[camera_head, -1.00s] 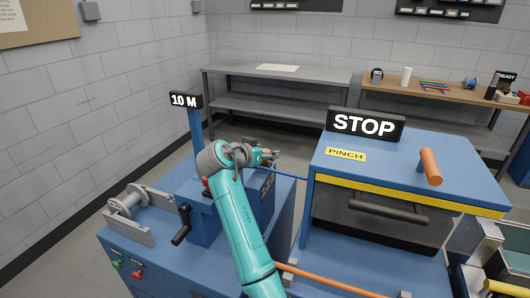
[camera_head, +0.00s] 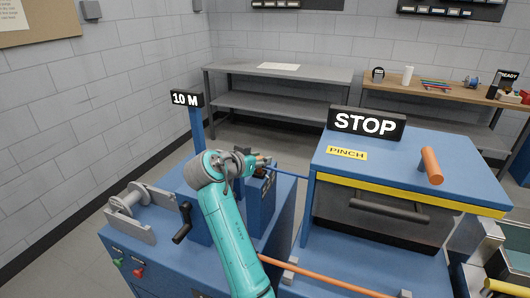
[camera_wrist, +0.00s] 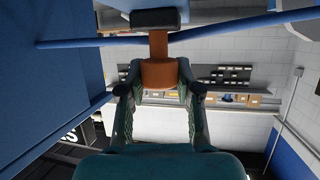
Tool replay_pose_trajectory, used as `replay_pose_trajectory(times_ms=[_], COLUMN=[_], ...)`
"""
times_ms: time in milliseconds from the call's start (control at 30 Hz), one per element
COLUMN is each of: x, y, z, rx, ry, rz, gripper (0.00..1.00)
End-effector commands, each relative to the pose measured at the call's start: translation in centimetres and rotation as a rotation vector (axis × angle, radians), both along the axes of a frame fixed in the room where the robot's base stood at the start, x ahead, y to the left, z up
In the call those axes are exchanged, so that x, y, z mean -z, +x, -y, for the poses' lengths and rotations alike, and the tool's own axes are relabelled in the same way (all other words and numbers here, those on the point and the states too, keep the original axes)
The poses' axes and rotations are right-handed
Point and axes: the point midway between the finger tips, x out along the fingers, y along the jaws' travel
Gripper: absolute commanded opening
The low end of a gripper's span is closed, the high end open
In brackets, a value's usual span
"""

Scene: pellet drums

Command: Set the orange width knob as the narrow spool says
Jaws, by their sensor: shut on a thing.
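In the wrist view, my gripper (camera_wrist: 160,90) is shut on an orange knob (camera_wrist: 158,75) with a dark cap behind it. The knob sits between the two fingers. In the head view, my gripper (camera_head: 255,160) is above the blue machine, near its far side, and a little orange shows at its tips. The knob's setting and any scale are not readable. A spool (camera_head: 127,200) sits in a grey bracket at the machine's left. I cannot tell which spool is the narrow one, and no writing on a spool is legible.
A "10 M" sign (camera_head: 186,99) stands on a blue post. A "STOP" sign (camera_head: 366,124) and an orange handle (camera_head: 431,166) are on the blue pinch unit at right. A black crank (camera_head: 182,224) stands near my arm. Benches line the back wall.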

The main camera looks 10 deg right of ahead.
Motion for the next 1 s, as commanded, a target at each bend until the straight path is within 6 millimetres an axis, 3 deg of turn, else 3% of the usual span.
replay_pose_trajectory(times_ms=[200, 500, 533, 600, 1000], x=[0.0, 0.1, 0.1, 0.1, -0.2], y=[-2.5, -2.6, -2.6, -2.6, -2.8], z=[-1.9, -2.0, -2.0, -2.0, -2.2], rx=[-0.003, 0.000, 0.000, 0.000, -0.002], ry=[0.001, 0.002, 0.002, 0.002, 0.001], rz=[0.001, -0.003, -0.003, -0.003, 0.000], gripper=[0.00, 0.00, 0.41, 0.58, 0.60])
